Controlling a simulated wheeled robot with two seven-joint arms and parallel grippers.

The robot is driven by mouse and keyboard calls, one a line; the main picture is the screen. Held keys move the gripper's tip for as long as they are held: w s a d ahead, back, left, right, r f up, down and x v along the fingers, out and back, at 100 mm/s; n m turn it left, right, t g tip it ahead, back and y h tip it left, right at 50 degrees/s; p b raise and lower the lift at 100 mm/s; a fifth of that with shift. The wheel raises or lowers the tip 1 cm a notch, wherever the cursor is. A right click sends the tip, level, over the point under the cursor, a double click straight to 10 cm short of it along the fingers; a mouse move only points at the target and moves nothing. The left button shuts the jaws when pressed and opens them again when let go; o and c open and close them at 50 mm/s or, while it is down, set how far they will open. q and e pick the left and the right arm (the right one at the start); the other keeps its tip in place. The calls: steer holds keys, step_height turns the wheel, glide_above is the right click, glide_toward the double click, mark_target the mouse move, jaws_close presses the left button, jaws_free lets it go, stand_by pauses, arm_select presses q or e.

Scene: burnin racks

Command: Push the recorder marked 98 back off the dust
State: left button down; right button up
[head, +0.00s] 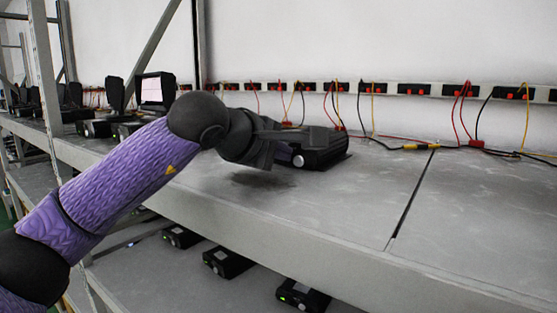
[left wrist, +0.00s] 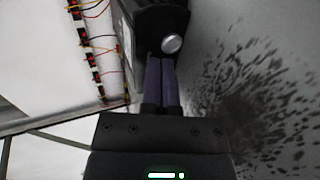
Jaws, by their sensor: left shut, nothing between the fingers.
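A black box-shaped recorder (head: 322,146) with a round silver knob on its front sits on the upper grey shelf in the head view. In the left wrist view the recorder (left wrist: 165,18) is at the top, its knob facing me. No number can be read on it. My left gripper (head: 283,138) is shut and empty, with its fingers (left wrist: 162,60) together at the recorder's front beside the knob. I cannot tell if they touch it. A dark speckled dust patch (left wrist: 245,105) lies on the shelf in front of the recorder; it also shows in the head view (head: 262,180). My right gripper is not in view.
A row of black sockets with red, yellow and black wires (head: 410,89) runs along the back wall. Several other devices stand at the left (head: 95,128), and several recorders lie on the lower shelf (head: 228,262).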

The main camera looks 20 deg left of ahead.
arm_select(q)
steer(key=shift+w+d, duration=0.15)
steer(key=shift+w, duration=0.35)
steer(key=shift+s, duration=0.15)
steer(key=b+v, duration=0.1)
steer(key=v, duration=0.2)
steer(key=f+b+v, duration=0.1)
steer(key=b+v, duration=0.1)
steer(key=v, duration=0.1)
steer(key=shift+s+f, duration=0.1)
steer(key=shift+s, duration=0.1)
steer(key=shift+s+a, duration=0.25)
steer(key=shift+s, duration=0.2)
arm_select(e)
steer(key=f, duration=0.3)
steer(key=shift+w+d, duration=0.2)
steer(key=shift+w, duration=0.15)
